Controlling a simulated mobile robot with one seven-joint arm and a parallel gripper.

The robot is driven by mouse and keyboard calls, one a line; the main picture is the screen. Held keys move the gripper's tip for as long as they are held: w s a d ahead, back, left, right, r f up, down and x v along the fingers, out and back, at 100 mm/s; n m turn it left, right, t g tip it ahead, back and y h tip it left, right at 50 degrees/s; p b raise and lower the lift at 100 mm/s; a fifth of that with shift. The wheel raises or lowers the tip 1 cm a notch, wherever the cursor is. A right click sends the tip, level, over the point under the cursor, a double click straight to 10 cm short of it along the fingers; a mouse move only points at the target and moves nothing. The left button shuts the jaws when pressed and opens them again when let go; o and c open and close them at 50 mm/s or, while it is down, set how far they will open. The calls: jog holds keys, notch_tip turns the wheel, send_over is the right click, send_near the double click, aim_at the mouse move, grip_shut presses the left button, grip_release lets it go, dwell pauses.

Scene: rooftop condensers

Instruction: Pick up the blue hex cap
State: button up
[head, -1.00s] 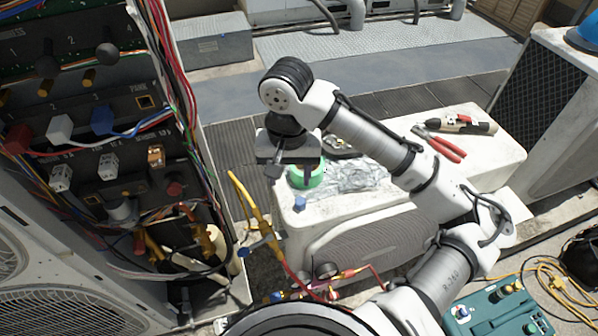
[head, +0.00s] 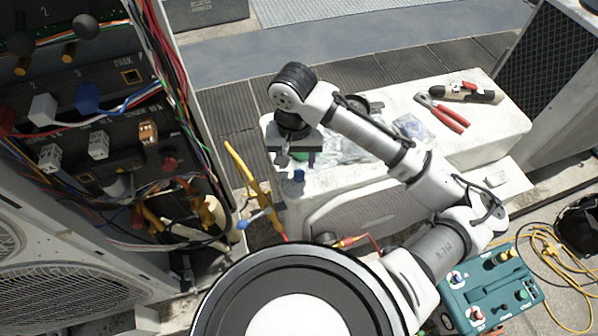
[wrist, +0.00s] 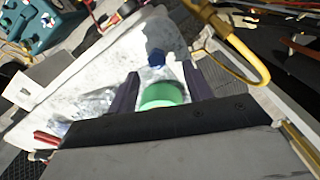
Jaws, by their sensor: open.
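The small blue hex cap (head: 298,176) stands on the near left part of the white unit's top. In the wrist view the cap (wrist: 156,57) shows just beyond the fingertips, between their lines. My gripper (head: 295,159) is open and empty, pointing down above the unit's top near the cap. In the wrist view the two dark fingers of my gripper (wrist: 160,76) are spread. A green ring-like roll (wrist: 162,95) lies between them in the picture, nearer the palm than the cap. In the head view my gripper partly hides this roll.
Clear plastic wrap (head: 345,146) lies beside the roll. Red-handled pliers (head: 442,113) and a tan-and-black tool (head: 467,94) lie at the far right of the top. A yellow hose (head: 240,168) rises at the left, near an open electrical cabinet (head: 60,120) with loose wires.

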jog(key=shift+w+d+f+p, duration=0.1)
jog(key=shift+d+f+p, duration=0.15)
jog(key=shift+f, duration=0.85)
jog(key=shift+w+d+f+p, duration=0.1)
jog(key=shift+f+p, duration=0.1)
jog(key=shift+f, duration=0.9)
grip_shut()
jog(key=shift+r, duration=0.1)
notch_tip(320, 180, up, 20)
jog(key=b, duration=0.1)
jog(key=c, duration=0.6)
grip_release()
grip_shut()
jog(key=shift+s, duration=0.1)
